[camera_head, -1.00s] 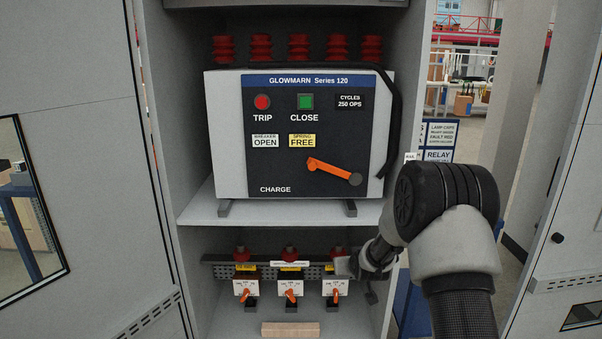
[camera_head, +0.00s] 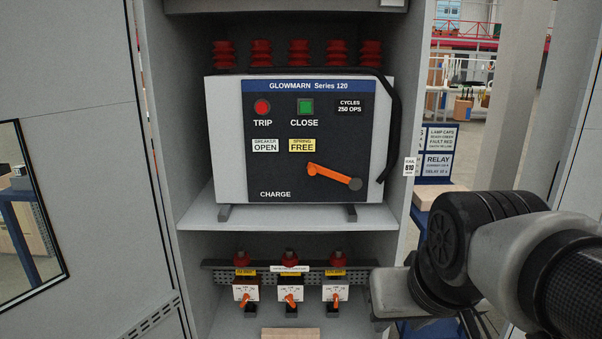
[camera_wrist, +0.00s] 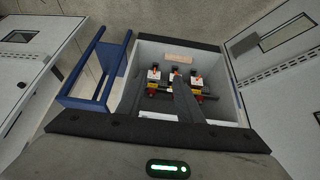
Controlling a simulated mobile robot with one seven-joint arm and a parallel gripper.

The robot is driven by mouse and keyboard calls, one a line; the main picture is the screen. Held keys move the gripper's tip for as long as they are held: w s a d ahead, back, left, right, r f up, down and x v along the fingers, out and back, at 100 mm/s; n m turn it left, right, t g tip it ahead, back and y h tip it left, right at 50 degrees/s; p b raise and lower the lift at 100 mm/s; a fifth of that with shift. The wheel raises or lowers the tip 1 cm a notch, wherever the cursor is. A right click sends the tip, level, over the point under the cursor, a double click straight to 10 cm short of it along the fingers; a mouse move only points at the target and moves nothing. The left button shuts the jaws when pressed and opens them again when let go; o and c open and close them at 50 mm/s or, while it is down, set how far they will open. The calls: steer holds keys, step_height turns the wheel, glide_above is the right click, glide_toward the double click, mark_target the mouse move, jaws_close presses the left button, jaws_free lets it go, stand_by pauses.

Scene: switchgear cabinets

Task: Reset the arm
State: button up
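My arm (camera_head: 470,250) reaches in from the right in the head view, its wrist part (camera_head: 392,292) in front of the cabinet's lower right side. The fingers cannot be made out in the head view. The wrist view looks into the lower compartment, with three small switch units (camera_wrist: 174,75) beyond the fingers. I cannot tell contact there, but they seem apart.
A breaker (camera_head: 300,140) reads OPEN and SPRING FREE; its orange charge handle (camera_head: 330,172) slants down right. Three orange-levered switches (camera_head: 290,297) sit below, with a wooden block (camera_head: 291,333). Cabinet doors (camera_head: 75,90) flank the bay. A blue frame (camera_wrist: 95,70) stands beside it.

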steer(key=s+p, duration=0.1)
steer(key=s, duration=0.3)
step_height(320, 180, up, 27)
steer(key=p, duration=2.7)
steer(key=shift+r, duration=0.15)
